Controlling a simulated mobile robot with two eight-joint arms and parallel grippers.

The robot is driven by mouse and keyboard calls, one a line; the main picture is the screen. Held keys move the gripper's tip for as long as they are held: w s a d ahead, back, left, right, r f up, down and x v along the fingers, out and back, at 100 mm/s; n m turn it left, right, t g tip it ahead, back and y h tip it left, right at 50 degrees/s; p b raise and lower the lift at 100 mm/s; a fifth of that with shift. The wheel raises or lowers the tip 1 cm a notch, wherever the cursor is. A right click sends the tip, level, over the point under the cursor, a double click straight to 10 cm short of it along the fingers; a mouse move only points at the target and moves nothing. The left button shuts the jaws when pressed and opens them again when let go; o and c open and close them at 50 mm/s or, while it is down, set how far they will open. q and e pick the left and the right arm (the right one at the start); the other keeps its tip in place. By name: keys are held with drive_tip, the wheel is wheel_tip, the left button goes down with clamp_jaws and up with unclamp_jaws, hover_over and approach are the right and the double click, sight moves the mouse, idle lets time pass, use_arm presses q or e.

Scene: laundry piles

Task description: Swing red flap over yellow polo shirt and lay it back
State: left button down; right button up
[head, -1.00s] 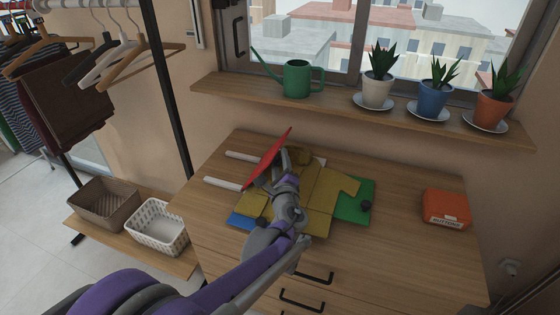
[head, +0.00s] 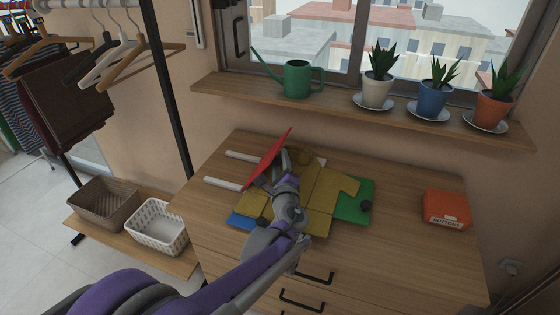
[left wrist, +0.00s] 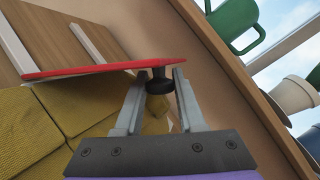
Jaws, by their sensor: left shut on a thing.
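The red flap (head: 267,156) stands tilted up at the left of the folding board. In the left wrist view the red flap (left wrist: 85,70) shows nearly edge-on. My left gripper (head: 284,158) is at the flap's right side. In the left wrist view its fingers (left wrist: 159,76) are shut on a black knob (left wrist: 157,84) at the flap's edge. The yellow polo shirt (head: 325,189) lies on the board, partly hidden by my left arm. It also shows in the left wrist view (left wrist: 28,125). My right gripper is out of view.
The green flap (head: 354,208) lies flat at the right, with a black knob. A blue flap (head: 240,221) shows at the front left. White rails (head: 222,183) lie left of the board. An orange box (head: 446,209) stands right on the wooden top. A shelf with plants is behind.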

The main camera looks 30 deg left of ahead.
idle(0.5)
use_arm(q)
drive_tip(key=shift+s+a+r+p, duration=0.1)
drive_tip(key=shift+a+r+p, duration=0.05)
drive_tip(key=shift+r+p, duration=0.2)
drive_tip(key=a+r+n+p, duration=0.1)
drive_tip(key=a+r+n+h+p, duration=0.1)
drive_tip(key=a+p, duration=0.1)
drive_tip(key=s+a+n+g+p, duration=0.1)
drive_tip(key=a+n+p, duration=0.1)
drive_tip(key=shift+s+r+h, duration=0.1)
drive_tip(key=shift+r+h, duration=0.3)
drive_tip(key=shift+a+p, duration=0.3)
drive_tip(key=c, duration=0.5)
unclamp_jaws()
